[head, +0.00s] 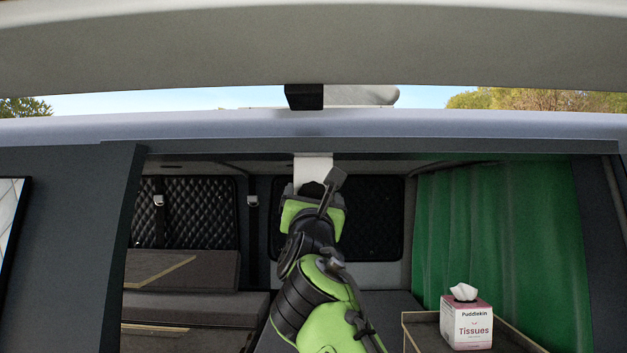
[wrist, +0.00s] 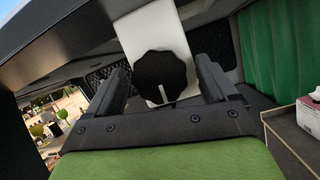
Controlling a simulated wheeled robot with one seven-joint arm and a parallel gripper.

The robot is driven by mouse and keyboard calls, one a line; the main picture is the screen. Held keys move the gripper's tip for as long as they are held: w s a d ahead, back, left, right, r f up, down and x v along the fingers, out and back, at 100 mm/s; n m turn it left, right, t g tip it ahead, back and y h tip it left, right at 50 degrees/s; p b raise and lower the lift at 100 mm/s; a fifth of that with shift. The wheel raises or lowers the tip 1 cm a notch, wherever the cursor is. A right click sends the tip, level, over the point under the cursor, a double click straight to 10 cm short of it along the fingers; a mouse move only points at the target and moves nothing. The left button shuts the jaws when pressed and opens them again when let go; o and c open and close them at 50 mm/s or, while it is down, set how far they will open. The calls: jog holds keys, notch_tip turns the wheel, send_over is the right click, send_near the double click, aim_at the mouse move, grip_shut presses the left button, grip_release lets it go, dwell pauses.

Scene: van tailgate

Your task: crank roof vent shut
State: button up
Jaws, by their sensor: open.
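A black scalloped knob (wrist: 160,75) with a white pointer line sits on a white panel (wrist: 142,28) in the wrist view. The line points down in that picture. My gripper (wrist: 163,66) is open, with one finger on each side of the knob and gaps visible between them. In the head view my gripper (head: 320,187) reaches up to the white panel (head: 313,165) under the opening's top edge and mostly hides the knob. A pale rounded piece (head: 362,95) stands above the roof; I cannot tell whether it is the vent lid.
The opening's top edge (head: 400,146) runs close above my gripper. A tissue box (head: 466,322) stands on a shelf (head: 422,332) at lower right, before a green curtain (head: 500,240). A dark bench (head: 185,270) is at left. The raised tailgate (head: 200,50) hangs overhead.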

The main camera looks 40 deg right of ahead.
jog(key=c, duration=1)
jog(key=shift+c, duration=0.2)
jog(key=shift+n+b, duration=0.45)
jog(key=shift+n, duration=0.15)
jog(key=n+y, duration=0.2)
jog(key=n, duration=0.3)
jog(key=n+y, duration=0.2)
jog(key=n, duration=0.2)
jog(key=n+t+y, duration=0.1)
jog(key=n+y, duration=0.2)
jog(key=n, duration=0.2)
jog(key=shift+s+d+r+n, duration=0.15)
jog(key=shift+r+n, duration=0.15)
jog(key=shift+r, duration=0.1)
jog(key=shift+r+n+g+y+p, duration=0.15)
jog(key=shift+n+g+y+p, duration=0.35)
jog(key=shift+n+p, duration=1.1)
jog(key=shift+s+n+b, duration=0.1)
jog(key=shift+n+b, duration=0.35)
jog(key=shift+n, duration=0.25)
